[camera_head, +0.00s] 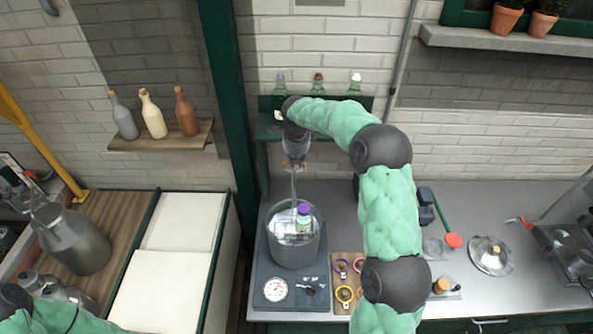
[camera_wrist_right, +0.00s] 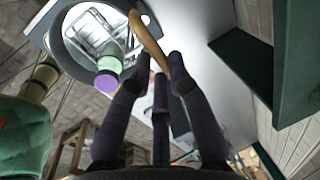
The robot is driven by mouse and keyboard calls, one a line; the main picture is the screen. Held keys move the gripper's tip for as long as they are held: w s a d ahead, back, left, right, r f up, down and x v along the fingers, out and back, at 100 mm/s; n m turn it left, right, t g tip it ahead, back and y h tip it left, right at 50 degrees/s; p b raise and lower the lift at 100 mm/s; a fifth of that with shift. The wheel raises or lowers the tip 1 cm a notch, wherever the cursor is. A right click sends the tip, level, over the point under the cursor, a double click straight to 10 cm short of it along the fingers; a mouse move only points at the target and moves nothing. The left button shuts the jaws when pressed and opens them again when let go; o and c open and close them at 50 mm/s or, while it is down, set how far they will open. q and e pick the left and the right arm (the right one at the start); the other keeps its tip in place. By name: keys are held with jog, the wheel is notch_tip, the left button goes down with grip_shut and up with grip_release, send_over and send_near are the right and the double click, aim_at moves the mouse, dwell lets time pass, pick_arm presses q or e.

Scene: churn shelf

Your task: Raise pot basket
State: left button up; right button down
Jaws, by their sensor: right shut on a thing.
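The grey pot (camera_head: 291,254) stands on a dark base with a dial (camera_head: 276,290). The wire basket (camera_head: 283,239) sits inside the pot, and its upright handle rises above the rim. A bottle with a purple cap (camera_head: 304,209) stands in the basket; its cap also shows in the right wrist view (camera_wrist_right: 106,80). My right gripper (camera_head: 294,163) is above the pot, shut on the basket handle, whose tan grip (camera_wrist_right: 149,40) passes between the fingers in the wrist view. The basket's lower part is hidden by the pot. My left gripper is out of view; only part of that arm shows.
A green shelf (camera_head: 264,128) with several bottles is on the wall behind the gripper. A board (camera_head: 346,273) with coloured rings lies right of the pot. A lid (camera_head: 490,255) lies farther right. Three bottles stand on a wall shelf (camera_head: 160,138) at left.

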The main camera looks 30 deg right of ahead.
jog(key=shift+w+r, duration=0.1)
jog(key=shift+r, duration=1.2)
jog(key=c, duration=1.2)
grip_release()
jog(key=shift+f, duration=0.15)
jog(key=shift+o, duration=0.2)
notch_tip(320, 180, up, 12)
jog(key=s+a, duration=0.1)
jog(key=s, duration=0.1)
jog(key=shift+a, duration=0.15)
jog(key=shift+f, duration=0.2)
